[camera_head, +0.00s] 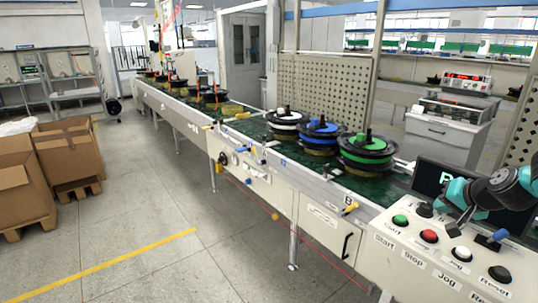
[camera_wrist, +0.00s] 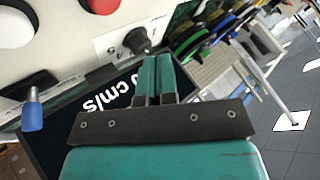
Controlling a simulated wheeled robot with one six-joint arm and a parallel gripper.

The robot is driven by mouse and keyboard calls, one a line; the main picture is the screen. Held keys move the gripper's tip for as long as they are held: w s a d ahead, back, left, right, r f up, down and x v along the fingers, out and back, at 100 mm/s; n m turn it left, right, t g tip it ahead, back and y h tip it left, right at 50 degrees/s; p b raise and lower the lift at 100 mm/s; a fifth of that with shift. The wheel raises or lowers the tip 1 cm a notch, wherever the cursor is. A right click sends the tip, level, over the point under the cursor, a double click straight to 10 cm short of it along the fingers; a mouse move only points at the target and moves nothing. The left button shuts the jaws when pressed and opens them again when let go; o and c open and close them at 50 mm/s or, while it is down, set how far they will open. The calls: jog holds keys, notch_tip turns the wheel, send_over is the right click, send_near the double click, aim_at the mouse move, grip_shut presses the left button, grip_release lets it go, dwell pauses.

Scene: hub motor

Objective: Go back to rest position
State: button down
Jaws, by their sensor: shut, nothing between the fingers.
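My gripper (camera_wrist: 156,62) is teal with two slim fingers pressed together in the wrist view, shut and empty. It is over the control panel (camera_wrist: 65,58), near a black knob (camera_wrist: 137,40), and I cannot tell whether it touches anything. In the head view my teal and dark arm (camera_head: 508,188) is at the right edge, in front of the display screen (camera_head: 430,177). The panel carries green (camera_head: 400,219), red (camera_head: 428,236), white (camera_head: 461,253) and black (camera_head: 499,273) buttons. A blue-tipped lever (camera_wrist: 33,112) also shows in the wrist view.
The conveyor (camera_head: 262,128) runs back to the left with black hub motors on it; the near ones have white (camera_head: 286,117), blue (camera_head: 322,128) and green (camera_head: 366,144) rings. Cardboard boxes (camera_head: 66,150) stand at the left. The floor between (camera_head: 150,200) is clear.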

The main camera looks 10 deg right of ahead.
jog(key=s+a+r+n+g+y, duration=0.1)
jog(key=a+r+n+g+y, duration=0.2)
jog(key=a, duration=1.1)
jog(key=a+r+n+g+y, duration=0.15)
jog(key=a+r+n, duration=0.4)
jog(key=a, duration=0.85)
jog(key=s+a+r+n+g, duration=0.1)
jog(key=s+a+n+g, duration=0.1)
jog(key=s+a+n, duration=0.2)
jog(key=s+a+r+n+g, duration=0.2)
jog(key=s+a+n, duration=0.2)
jog(key=s+a, duration=0.6)
jog(key=s, duration=0.5)
jog(key=shift+s+r+g, duration=0.15)
jog(key=shift+r+g, duration=0.1)
jog(key=shift+g, duration=0.1)
